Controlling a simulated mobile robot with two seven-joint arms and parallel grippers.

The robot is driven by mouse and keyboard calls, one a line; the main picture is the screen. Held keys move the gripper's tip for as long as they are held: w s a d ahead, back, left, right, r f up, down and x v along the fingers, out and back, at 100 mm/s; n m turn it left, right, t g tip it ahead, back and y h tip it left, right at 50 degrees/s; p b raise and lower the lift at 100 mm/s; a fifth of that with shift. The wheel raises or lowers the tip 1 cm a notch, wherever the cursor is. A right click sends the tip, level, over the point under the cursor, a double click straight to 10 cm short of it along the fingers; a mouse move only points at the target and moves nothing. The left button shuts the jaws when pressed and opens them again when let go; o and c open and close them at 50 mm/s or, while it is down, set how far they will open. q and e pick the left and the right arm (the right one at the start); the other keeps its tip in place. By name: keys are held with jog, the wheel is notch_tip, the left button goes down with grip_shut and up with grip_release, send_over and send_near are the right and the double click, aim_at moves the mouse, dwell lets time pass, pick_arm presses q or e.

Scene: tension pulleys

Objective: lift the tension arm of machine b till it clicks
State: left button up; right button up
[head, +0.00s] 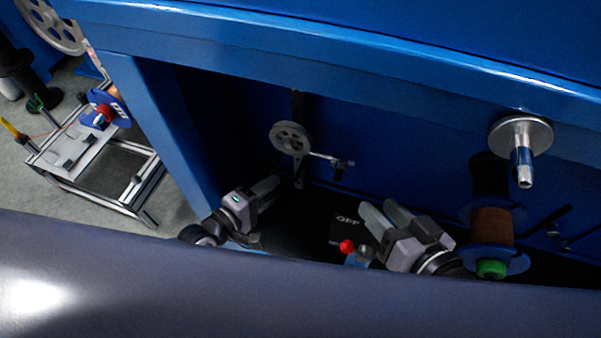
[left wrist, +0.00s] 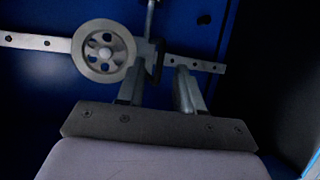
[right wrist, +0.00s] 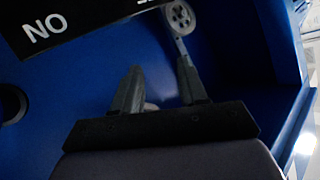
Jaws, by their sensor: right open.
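The grey spoked pulley (head: 291,138) sits on the blue machine's back wall, with a thin metal tension arm (head: 322,156) running right from it to a small dark fitting. No letter marking machine b is readable. In the left wrist view the pulley (left wrist: 104,50) is up close, in front of a perforated bar (left wrist: 195,63). My left gripper (head: 273,184) is below the pulley; its fingers are apart, and I see nothing clasped between them. My right gripper (head: 381,208) is open and empty, lower right of the arm. The right wrist view shows the pulley (right wrist: 180,16) beyond its fingers.
A red knob (head: 347,246) and dark lettered panel (head: 345,228) are beside my right gripper. A brown spool (head: 492,227) and a metal spindle (head: 521,135) are to the right. The blue frame post (head: 160,130) bounds the left; a cart (head: 90,160) stands outside.

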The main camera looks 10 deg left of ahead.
pick_arm(q)
jog(key=b+x, duration=0.2)
jog(key=x, duration=0.5)
jog(key=shift+w, duration=0.15)
jog(key=shift+f, duration=0.15)
grip_shut()
